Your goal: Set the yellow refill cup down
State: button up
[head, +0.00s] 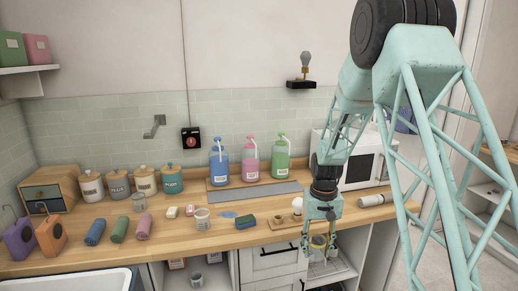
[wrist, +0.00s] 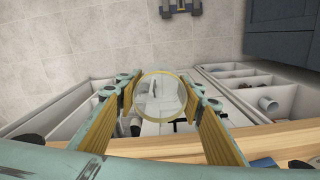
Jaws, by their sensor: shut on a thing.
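The yellow refill cup (wrist: 162,95) is clear with a yellow rim. In the wrist view it sits between the two yellow-padded fingers of my gripper (wrist: 165,108), which is shut on it. In the head view my gripper (head: 319,246) points down just beyond the counter's front edge, in front of the open lower cabinet. The cup (head: 319,240) shows there as a small yellowish shape between the fingers, partly hidden by them. It is held up in the air, with nothing seen touching it from below.
Blue, pink and green bottles (head: 249,160) stand behind. A microwave (head: 352,160) is at the right. A wire rack (head: 328,268) is below.

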jog(key=shift+f, duration=0.1)
jog(key=s+f, duration=0.7)
jog(key=f, duration=0.1)
jog(key=shift+f, duration=0.3)
jog(key=shift+a, duration=0.1)
dwell(0.8)
